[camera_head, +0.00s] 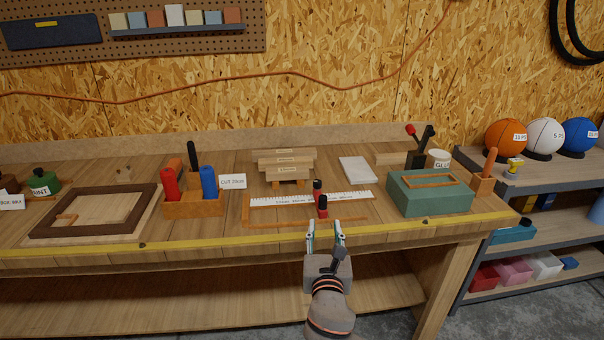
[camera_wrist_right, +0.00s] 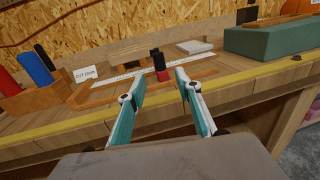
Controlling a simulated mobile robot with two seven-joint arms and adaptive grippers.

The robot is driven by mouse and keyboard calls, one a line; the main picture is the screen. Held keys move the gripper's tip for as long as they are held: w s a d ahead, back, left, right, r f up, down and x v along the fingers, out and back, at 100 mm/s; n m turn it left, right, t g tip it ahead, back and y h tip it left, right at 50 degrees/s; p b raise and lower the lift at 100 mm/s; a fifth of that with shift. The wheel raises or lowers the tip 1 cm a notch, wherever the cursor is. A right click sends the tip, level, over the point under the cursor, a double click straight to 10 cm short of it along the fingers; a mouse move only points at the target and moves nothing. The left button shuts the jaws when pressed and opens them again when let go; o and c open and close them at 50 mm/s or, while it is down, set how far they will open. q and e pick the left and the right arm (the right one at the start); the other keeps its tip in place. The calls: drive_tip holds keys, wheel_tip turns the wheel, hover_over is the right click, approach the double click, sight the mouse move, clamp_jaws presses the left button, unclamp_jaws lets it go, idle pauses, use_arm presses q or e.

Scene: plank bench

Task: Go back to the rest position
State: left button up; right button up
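My right gripper (camera_head: 325,228) is at the bench's front edge, in front of the white ruler (camera_head: 345,198) and a small black and red piece (camera_head: 322,206). In the right wrist view its two teal fingers (camera_wrist_right: 157,88) are apart, with nothing between them. The black and red piece (camera_wrist_right: 160,68) stands beyond the fingertips on the bench. My left gripper does not show in either view.
The plank bench (camera_head: 210,228) holds a wooden frame (camera_head: 45,225), a tool holder (camera_head: 195,208), a stack of wooden blocks (camera_head: 286,163) and a green box (camera_head: 425,198). A shelf with balls (camera_head: 506,138) stands at the right. The space in front of the bench is free.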

drive_tip(key=s+d+f+m+g+y, duration=0.1)
drive_tip(key=s+d+f+m+g, duration=0.1)
drive_tip(key=s+f+m, duration=0.55)
drive_tip(key=s+d+f+m+g+y, duration=0.15)
drive_tip(key=s+f+m, duration=0.25)
drive_tip(key=f, duration=0.6)
drive_tip(key=s+d+f+m+g+y, duration=0.1)
drive_tip(key=s+d+f+m, duration=0.1)
drive_tip(key=s+f+m, duration=0.3)
drive_tip(key=s+d+f+m+g+y, duration=0.1)
drive_tip(key=s+f+m, duration=0.4)
drive_tip(key=s+m, duration=0.8)
drive_tip(key=shift+s+d+m+g, duration=0.4)
drive_tip(key=shift+d+g, duration=0.35)
drive_tip(key=shift+d, duration=0.45)
drive_tip(key=shift+y, duration=0.25)
